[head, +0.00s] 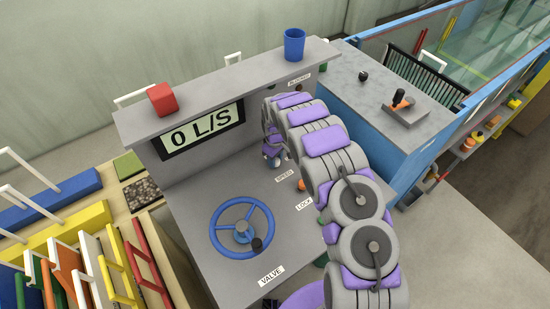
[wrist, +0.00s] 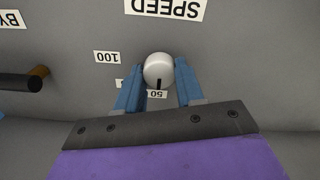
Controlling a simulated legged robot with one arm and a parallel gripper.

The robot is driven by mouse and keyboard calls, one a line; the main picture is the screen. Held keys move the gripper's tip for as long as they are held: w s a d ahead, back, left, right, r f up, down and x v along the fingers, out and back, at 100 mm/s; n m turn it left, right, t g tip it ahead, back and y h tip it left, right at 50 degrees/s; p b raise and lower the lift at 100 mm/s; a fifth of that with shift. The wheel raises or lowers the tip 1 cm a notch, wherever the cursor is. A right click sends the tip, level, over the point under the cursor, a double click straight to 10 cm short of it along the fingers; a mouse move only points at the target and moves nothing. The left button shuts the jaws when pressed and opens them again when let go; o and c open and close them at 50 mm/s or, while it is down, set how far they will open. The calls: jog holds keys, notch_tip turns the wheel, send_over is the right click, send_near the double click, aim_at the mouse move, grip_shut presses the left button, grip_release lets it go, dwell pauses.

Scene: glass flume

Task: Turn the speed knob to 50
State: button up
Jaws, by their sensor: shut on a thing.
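The speed knob (wrist: 159,68) is a round white knob on the grey panel. My gripper (wrist: 160,74) is shut on it, with one blue finger on each side. The knob's black mark points down in the wrist view, straight at the 50 label (wrist: 157,94). The 100 label (wrist: 107,57) is to the left; another label between them is mostly hidden by a finger. The upside-down SPEED label (wrist: 166,8) is above the knob. In the head view, my gripper (head: 273,156) is behind the SPEED label (head: 285,176), and the knob is hidden.
The display (head: 202,130) reads 0 L/S. A blue valve wheel (head: 242,228) is on the front of the console. A red block (head: 162,97) and a blue cup (head: 294,44) stand on the top shelf. A dark handle (wrist: 22,82) is left of my gripper.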

jog(key=shift+s, duration=0.1)
jog(key=o, duration=1)
jog(key=shift+o, duration=0.2)
jog(key=shift+r, duration=3.65)
